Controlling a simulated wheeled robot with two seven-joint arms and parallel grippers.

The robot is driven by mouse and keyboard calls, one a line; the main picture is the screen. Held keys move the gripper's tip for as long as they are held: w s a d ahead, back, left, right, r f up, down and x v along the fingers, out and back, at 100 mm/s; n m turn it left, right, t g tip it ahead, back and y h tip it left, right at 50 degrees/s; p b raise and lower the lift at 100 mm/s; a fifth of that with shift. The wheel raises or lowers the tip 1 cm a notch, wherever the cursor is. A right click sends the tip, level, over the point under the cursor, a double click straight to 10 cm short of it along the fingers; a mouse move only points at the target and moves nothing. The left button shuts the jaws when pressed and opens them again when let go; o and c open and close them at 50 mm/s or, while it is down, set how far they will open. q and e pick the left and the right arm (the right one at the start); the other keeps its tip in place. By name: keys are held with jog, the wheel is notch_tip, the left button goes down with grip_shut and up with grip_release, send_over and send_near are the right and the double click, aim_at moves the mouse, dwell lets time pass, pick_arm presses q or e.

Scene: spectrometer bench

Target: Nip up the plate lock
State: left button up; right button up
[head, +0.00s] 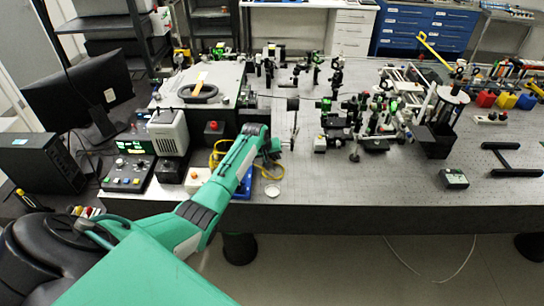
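My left arm reaches in from the lower left over the front of the optical table. Its gripper (276,148) is small and dark in this view, just left of a slim post with a dark round head (293,104). I cannot tell whether its fingers are open or whether they touch anything. I cannot pick out the plate lock with certainty at this size. A white-topped instrument box (201,80) with a black ring on it stands behind and left of the gripper. My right gripper is not in view.
Optical mounts (378,118) crowd the table's middle. A yellow cable (271,174) and a small white disc (272,191) lie near the front edge. A control box (128,172) stands left, a black box (436,139) right. Bare perforated tabletop (370,185) lies front right.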

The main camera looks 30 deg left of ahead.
pick_arm(q)
grip_shut()
jog(key=shift+d+r, duration=0.1)
jog(key=shift+w+d+r+g+y+p, duration=0.1)
jog(key=shift+g+y+p, duration=0.2)
jog(key=shift+y+p, duration=0.25)
jog(key=shift+w+d+m+g+y, duration=0.15)
jog(key=shift+m+g+y, duration=0.2)
jog(key=shift+y, duration=0.2)
jog(key=shift+w+d+f+g+y, duration=0.1)
jog(key=shift+d+f+g+y, duration=0.1)
jog(key=shift+g+y, duration=0.55)
jog(key=shift+d+m+g+y+b, duration=0.15)
jog(key=shift+m+g+y+b, duration=0.2)
jog(key=shift+y, duration=0.6)
